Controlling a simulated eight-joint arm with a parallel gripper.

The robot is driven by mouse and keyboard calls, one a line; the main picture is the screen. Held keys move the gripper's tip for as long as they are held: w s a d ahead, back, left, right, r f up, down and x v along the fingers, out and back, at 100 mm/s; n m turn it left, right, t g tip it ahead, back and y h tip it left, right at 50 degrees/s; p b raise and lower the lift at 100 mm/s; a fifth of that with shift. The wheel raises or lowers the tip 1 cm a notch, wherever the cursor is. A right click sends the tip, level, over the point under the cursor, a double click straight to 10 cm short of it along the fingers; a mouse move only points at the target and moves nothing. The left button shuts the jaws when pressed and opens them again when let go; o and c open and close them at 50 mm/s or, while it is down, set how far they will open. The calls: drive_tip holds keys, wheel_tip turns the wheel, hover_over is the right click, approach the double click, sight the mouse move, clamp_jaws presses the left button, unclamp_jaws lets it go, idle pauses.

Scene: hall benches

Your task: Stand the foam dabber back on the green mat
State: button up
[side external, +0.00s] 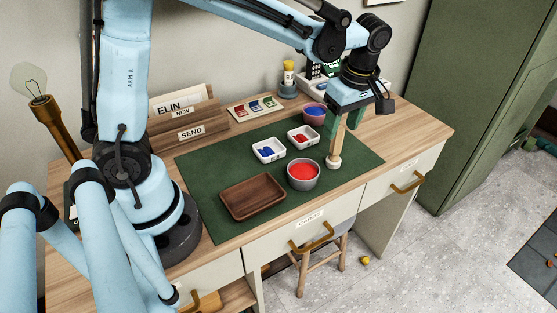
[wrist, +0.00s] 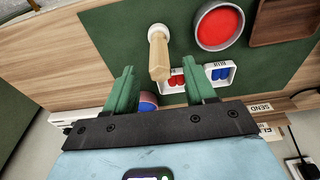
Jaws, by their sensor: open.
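The foam dabber (side external: 337,148) has a pale wooden handle and a white foam end. It stands about upright, foam end down, on the right part of the green mat (side external: 235,160). In the wrist view the dabber (wrist: 158,55) points its handle toward the camera. My gripper (side external: 342,137) is over the dabber with its green fingers pointing down. In the wrist view my gripper (wrist: 158,67) is open, with a finger on each side of the handle's top end and visible gaps to both. Nothing is held.
A bowl of red paint (side external: 304,174) stands close left of the dabber. White dishes with blue (side external: 268,151) and red (side external: 303,136) pieces, a blue-filled pot (side external: 314,114) and a wooden tray (side external: 253,196) are also on the mat. The mat's right end is clear.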

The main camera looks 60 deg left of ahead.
wheel_tip(320, 180, up, 5)
drive_tip(key=s+a+f+m+t+h, duration=0.1)
drive_tip(key=s+m+t, duration=0.6)
drive_tip(key=m, duration=1.1)
drive_tip(key=s+a, duration=0.1)
drive_tip(key=s, duration=0.3)
drive_tip(key=shift+a+h, duration=0.3)
drive_tip(key=shift+h, duration=0.1)
